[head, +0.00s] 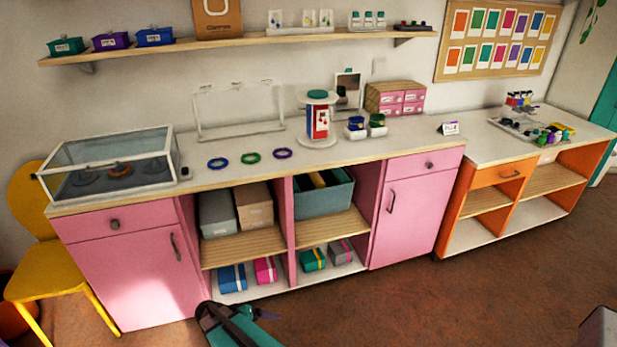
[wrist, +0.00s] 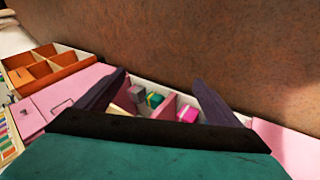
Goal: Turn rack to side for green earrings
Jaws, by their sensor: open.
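A round white rack (head: 318,121) stands upright on the pink counter, with a disc top and base. The side facing the head camera shows red and blue panels; I cannot make out green earrings on it. Its other sides are hidden. My gripper (head: 238,314) is low in front of the counter's open shelves, well away from the rack. In the wrist view my gripper (wrist: 158,80) has its two dark fingers spread apart with nothing held between them. The rack does not show clearly in the wrist view.
On the pink counter (head: 400,143) are a glass case (head: 112,166), blue, green and purple rings (head: 251,156), blue and green jars beside the rack, a mirror and pink boxes (head: 402,97). An orange unit (head: 500,172) stands right, a yellow chair (head: 45,277) left.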

